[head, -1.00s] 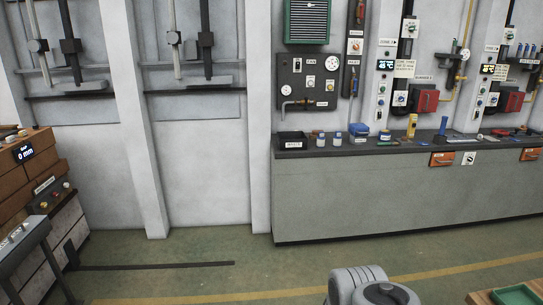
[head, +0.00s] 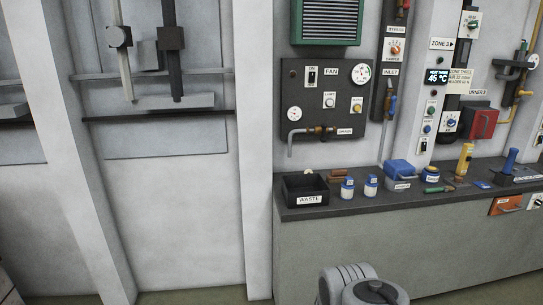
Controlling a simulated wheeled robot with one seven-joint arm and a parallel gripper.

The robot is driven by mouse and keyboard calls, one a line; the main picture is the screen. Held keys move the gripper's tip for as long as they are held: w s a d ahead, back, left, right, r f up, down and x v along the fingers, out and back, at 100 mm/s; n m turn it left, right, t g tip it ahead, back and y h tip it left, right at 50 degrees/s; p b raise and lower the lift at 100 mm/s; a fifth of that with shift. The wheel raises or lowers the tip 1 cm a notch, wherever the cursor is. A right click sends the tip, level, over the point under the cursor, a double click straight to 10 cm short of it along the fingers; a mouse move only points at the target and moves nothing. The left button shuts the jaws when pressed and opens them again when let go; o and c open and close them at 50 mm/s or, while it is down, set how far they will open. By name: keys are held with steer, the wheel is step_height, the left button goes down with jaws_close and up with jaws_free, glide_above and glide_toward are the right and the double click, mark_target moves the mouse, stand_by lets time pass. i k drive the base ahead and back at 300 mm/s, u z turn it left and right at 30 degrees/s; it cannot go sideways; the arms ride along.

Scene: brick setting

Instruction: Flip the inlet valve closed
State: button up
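The inlet valve (head: 392,104) is on the dark vertical panel right of the fan board, under the white INLET label (head: 391,70). It has a small blue lever that looks roughly upright, in line with the pipe below it. The exact lever angle is hard to tell at this size. My gripper is not in view. Only a grey rounded part of my own arm shows at the bottom, well below and in front of the valve.
A dark counter (head: 300,214) runs below the panels. On it are a black WASTE bin (head: 305,182), small blue-and-white jars, a blue box (head: 399,168) and a yellow bottle (head: 464,160). The fan board (head: 300,78) with a drain pipe is left of the valve.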

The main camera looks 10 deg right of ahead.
mark_target(394, 98)
steer(key=i, duration=0.35)
steer(key=z, duration=1.45)
steer(key=k, duration=0.65)
steer(key=z, duration=0.6)
steer(key=i, duration=1.65)
steer(key=u, duration=0.9)
steer(key=i, duration=0.75)
steer(key=u, duration=1.3)
steer(key=i, duration=0.45)
steer(key=u, duration=0.4)
